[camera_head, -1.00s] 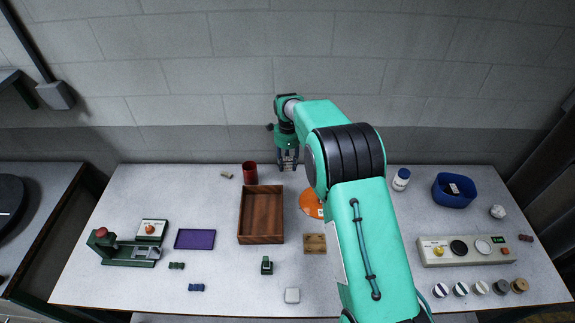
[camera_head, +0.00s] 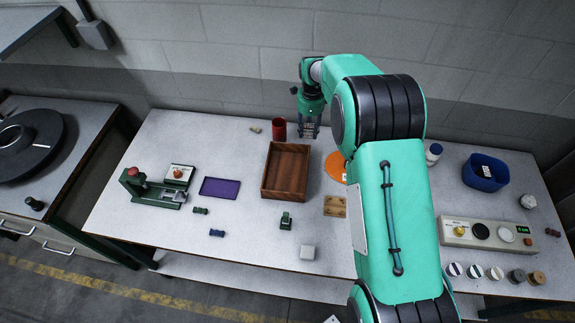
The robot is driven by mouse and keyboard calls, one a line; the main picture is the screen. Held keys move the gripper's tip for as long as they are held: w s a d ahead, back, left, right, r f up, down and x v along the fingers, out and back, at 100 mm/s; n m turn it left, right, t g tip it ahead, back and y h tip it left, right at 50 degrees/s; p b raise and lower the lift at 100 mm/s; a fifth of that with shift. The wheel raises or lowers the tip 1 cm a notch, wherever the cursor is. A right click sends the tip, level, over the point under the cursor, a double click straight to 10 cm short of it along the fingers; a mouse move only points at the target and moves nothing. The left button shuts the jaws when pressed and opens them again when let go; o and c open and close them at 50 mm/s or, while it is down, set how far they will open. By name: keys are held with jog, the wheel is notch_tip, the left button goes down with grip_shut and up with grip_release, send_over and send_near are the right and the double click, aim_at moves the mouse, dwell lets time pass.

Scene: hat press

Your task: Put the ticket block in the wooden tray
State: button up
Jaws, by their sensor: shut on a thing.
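The wooden tray (camera_head: 264,178) is an open brown box near the middle of the table, and its inside looks empty. My gripper (camera_head: 310,133) points down just behind and to the right of the tray, near the back edge of the table. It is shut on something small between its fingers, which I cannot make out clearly. I cannot pick out the ticket block with certainty anywhere on the table.
A red cup (camera_head: 279,128) stands just left of my gripper. An orange disc (camera_head: 335,165) lies right of the tray, partly behind my arm. A tan holed block (camera_head: 335,206), a green item (camera_head: 286,221) and a white cube (camera_head: 307,253) lie in front.

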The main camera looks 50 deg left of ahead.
jog(key=s+d, duration=0.3)
jog(key=s, duration=0.5)
jog(key=s+d, duration=0.4)
jog(key=s, duration=0.4)
jog(key=shift+s+r+m, duration=0.2)
jog(key=shift+s+m, duration=0.05)
jog(key=shift+m, duration=0.05)
jog(key=shift+f, duration=0.15)
send_over(285, 182)
jog(key=shift+d+f+b, duration=0.1)
jog(key=shift+f+b, duration=0.25)
jog(key=shift+f, duration=2.65)
jog(key=shift+f, duration=1.85)
jog(key=shift+f, duration=0.2)
jog(key=o, duration=1.2)
jog(key=shift+c, duration=0.2)
